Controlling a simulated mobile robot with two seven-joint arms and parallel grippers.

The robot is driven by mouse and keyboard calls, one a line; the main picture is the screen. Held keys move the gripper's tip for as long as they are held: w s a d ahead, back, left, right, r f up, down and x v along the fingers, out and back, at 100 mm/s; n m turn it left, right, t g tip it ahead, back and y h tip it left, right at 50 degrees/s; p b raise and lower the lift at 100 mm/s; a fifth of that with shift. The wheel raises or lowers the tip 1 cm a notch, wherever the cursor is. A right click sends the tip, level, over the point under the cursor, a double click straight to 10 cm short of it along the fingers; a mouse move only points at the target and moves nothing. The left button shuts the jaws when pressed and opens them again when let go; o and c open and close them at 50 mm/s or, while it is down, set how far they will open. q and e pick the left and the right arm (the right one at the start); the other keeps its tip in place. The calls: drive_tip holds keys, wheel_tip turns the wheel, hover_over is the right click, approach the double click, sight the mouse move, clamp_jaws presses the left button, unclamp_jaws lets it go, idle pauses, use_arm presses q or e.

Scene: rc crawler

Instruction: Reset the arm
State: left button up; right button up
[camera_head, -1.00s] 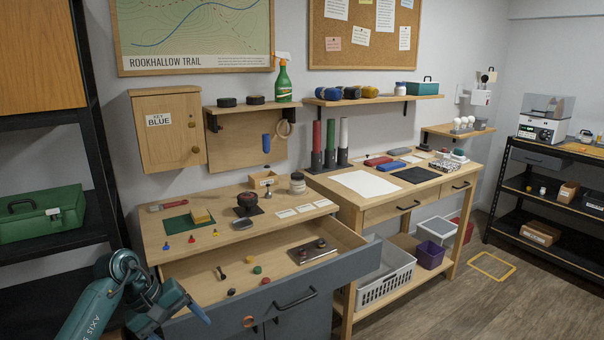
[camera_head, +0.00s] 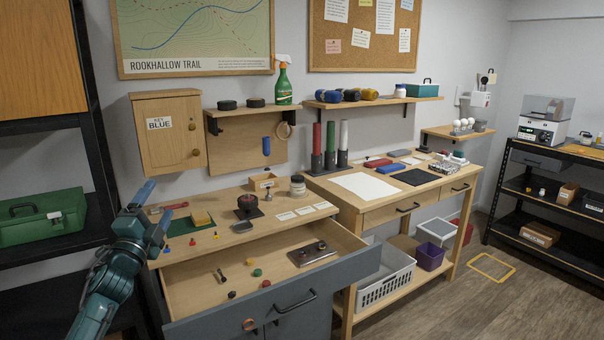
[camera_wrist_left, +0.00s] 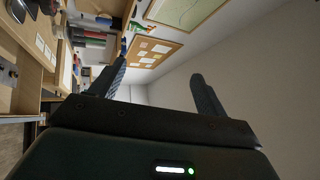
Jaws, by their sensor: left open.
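My left gripper (camera_head: 152,208) is raised at the left end of the workbench in the head view, in front of its left edge. Its two blue fingers point up and are spread apart, with nothing between them. In the left wrist view the open fingers (camera_wrist_left: 158,85) frame empty space, with the wall and ceiling beyond. My left arm comes up from the lower left. My right gripper is not in view.
The bench drawer (camera_head: 240,275) stands open with small coloured knobs and a metal plate inside. A wooden key cabinet (camera_head: 165,160) hangs above the bench. A green toolbox (camera_head: 42,220) sits on the black shelf at left. A second table (camera_head: 375,215) stands to the right.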

use_arm(q)
drive_tip(key=w+a+f+n+g+y, duration=0.1)
drive_tip(key=a+f+n+g+y, duration=0.35)
drive_tip(key=f+n, duration=0.8)
drive_tip(key=s+d+f+n+g+h, duration=0.2)
drive_tip(key=s+d+f, duration=0.6)
drive_tip(key=s+f, duration=0.1)
drive_tip(key=s+d+f+g+h, duration=0.1)
drive_tip(key=s+d+f, duration=0.3)
drive_tip(key=s, duration=0.6)
drive_tip(key=s+d+f+g+h, duration=0.1)
drive_tip(key=s+d+f, duration=0.3)
drive_tip(key=s, duration=0.6)
drive_tip(key=s+d+f+g+h, duration=0.1)
drive_tip(key=s+d+f+g, duration=0.2)
drive_tip(key=s, duration=0.7)
drive_tip(key=d+f, duration=0.2)
drive_tip(key=d, duration=0.1)
drive_tip(key=shift+s, duration=0.2)
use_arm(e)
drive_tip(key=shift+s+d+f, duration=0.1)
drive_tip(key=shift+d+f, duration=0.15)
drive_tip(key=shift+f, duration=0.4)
use_arm(q)
drive_tip(key=shift+n+h, duration=0.25)
